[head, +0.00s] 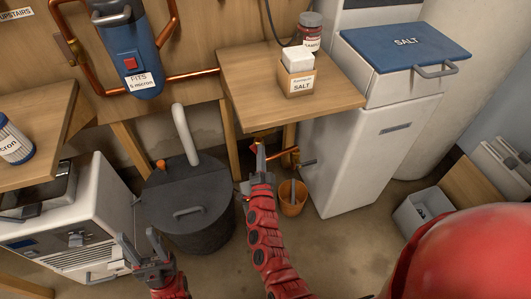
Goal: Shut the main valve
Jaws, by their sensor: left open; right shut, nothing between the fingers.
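A copper pipe (283,155) runs low under the small wooden table. A small red part (254,148), perhaps a valve handle, shows beside the tip of my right gripper (261,152). I cannot tell whether they touch. A grey lever-like piece (307,162) sticks out at the pipe's right end, by the white cabinet. My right gripper is shut and empty, reaching up under the table's front edge, and partly hides the pipe. My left gripper (143,246) is open and empty at the lower left, in front of the dark bin. No label identifies the main valve.
A dark lidded bin (187,205) with a white pipe stands left of my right arm. An orange bucket (293,197) stands right of it. The white salt cabinet (360,150) blocks the right. A salt box (297,76) and a jar (311,30) stand on the table (235,80).

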